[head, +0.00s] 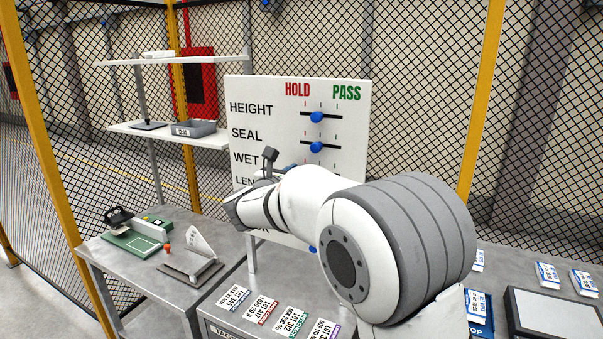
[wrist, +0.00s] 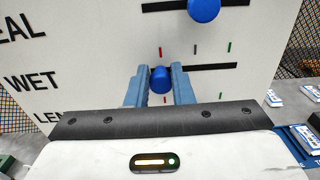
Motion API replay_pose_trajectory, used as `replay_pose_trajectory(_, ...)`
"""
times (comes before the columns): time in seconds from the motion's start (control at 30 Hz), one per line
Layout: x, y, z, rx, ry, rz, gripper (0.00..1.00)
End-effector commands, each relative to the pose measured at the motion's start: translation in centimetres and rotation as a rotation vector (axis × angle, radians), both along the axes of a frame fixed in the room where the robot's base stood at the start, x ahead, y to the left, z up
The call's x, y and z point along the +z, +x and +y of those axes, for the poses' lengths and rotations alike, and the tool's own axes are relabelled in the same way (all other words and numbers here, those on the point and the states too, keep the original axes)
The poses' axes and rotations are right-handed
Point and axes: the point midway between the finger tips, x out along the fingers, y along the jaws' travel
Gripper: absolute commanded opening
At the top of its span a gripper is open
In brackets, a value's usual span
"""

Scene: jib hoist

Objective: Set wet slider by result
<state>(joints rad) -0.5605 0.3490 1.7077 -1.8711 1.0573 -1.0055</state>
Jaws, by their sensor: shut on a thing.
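The white slider board (head: 350,95) stands beyond my arm, with HOLD in red at left and PASS in green at right. My gripper (wrist: 160,82) is shut on the blue wet knob (wrist: 160,74), with one finger on each side. The knob is at the left end of the WET track (wrist: 205,67), by the red tick. The grey tick and green tick are to its right.
Several lot cards (head: 268,310) lie on the bench below the board. A green-based device (head: 135,240) and a stand (head: 196,262) are on the left table. A shelf with a grey bin (head: 193,129) is behind. Mesh fence closes the back.

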Motion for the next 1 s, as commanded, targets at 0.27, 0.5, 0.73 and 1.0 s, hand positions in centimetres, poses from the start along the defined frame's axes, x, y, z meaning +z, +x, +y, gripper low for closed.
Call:
replay_pose_trajectory(0.27, 0.1, 0.1, 0.0, 0.003, -0.001, -0.003, 0.38)
replay_pose_trajectory(0.5, 0.1, 0.1, -0.1, 0.001, -0.001, -0.002, 0.44)
replay_pose_trajectory(0.73, 0.0, -1.5, 0.7, 0.004, 0.0, -0.003, 0.44)
replay_pose_trajectory(1.0, 0.0, -5.7, 2.5, 0.004, 0.0, -0.003, 0.44)
